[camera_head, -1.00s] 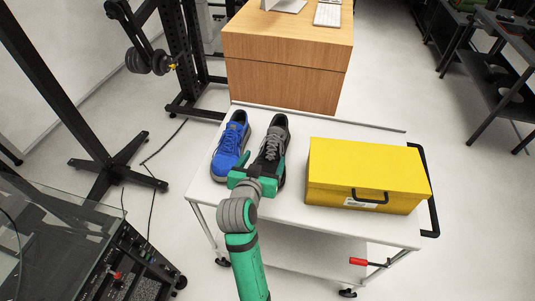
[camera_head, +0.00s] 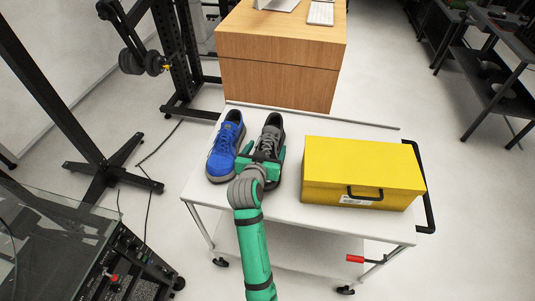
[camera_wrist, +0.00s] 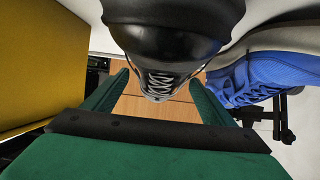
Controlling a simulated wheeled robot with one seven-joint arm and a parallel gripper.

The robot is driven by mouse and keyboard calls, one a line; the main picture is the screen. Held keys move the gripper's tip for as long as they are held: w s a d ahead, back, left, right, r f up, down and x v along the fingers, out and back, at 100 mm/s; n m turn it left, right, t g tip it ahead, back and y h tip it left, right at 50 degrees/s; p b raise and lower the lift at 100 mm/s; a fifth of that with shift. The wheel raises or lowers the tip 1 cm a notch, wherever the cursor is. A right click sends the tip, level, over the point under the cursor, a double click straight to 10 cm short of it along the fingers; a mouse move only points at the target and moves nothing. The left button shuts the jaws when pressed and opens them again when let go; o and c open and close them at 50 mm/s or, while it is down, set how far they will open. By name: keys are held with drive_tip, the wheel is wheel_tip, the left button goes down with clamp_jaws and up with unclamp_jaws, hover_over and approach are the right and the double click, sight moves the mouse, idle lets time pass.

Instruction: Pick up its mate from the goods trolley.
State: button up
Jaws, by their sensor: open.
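The blue sneaker (camera_wrist: 265,75) shows at the right, close beside one finger. Whether the fingers touch the black sneaker I cannot tell.
A yellow toolbox (camera_head: 360,165) stands on the trolley to the right, with a gap between it and the black sneaker. A wooden desk (camera_head: 278,78) is behind the trolley. Black rack frames stand at the left, and a glass-topped equipment case (camera_head: 70,235) at the lower left.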

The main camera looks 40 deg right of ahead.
drive_tip(key=c, duration=1.8)
drive_tip(key=shift+r, duration=0.1)
